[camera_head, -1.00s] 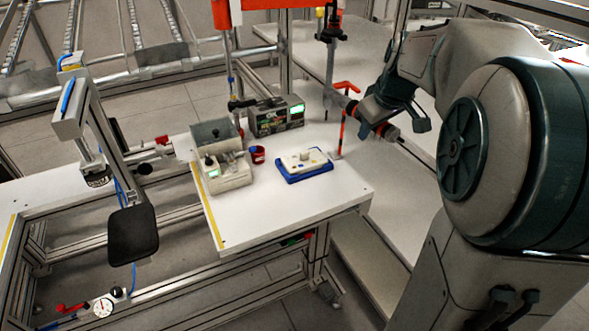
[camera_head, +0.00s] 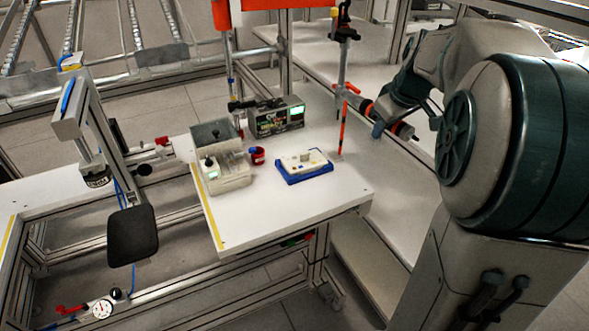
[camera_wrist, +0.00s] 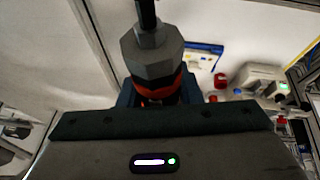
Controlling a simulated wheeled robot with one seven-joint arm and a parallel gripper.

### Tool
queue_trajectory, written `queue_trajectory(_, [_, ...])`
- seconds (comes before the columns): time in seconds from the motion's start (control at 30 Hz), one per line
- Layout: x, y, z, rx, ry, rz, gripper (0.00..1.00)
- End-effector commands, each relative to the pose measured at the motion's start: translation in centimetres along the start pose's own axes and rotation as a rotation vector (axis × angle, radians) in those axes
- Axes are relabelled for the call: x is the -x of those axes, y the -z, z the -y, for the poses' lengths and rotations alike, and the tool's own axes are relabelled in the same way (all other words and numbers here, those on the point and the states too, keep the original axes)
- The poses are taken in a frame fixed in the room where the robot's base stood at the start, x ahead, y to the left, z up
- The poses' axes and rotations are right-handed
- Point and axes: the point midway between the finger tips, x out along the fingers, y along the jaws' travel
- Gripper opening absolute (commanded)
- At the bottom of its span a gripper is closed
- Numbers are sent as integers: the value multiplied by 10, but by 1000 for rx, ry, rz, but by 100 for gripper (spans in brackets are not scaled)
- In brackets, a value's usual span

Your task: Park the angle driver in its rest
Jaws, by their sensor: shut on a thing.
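My gripper (camera_head: 381,112) is shut on the angle driver, whose orange ring (camera_head: 366,105) shows in the head view. In the wrist view its grey faceted collar (camera_wrist: 152,48) and dark neck point away from my gripper. Its far end is out of that view. In the head view a tall thin shaft with a dark top (camera_head: 343,35) stands at the driver's left end; I cannot tell whether they are joined. A red-orange upright (camera_head: 342,136) with a red arm stands at the table's right edge, close left of the driver. It may be the rest, but I cannot tell if they touch.
The white table (camera_head: 255,220) carries a blue-and-white device (camera_head: 303,165), a red cup (camera_head: 257,156), a grey bin (camera_head: 213,134), a beige box (camera_head: 228,173) and a dark unit with a green display (camera_head: 277,117). The table's front is clear.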

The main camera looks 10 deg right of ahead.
Motion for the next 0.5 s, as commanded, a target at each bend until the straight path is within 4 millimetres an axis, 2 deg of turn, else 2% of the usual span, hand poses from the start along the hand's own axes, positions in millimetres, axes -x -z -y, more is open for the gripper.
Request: queue_trajectory(0.5, [-17, 25, -46, -2, -1, 1, 0])
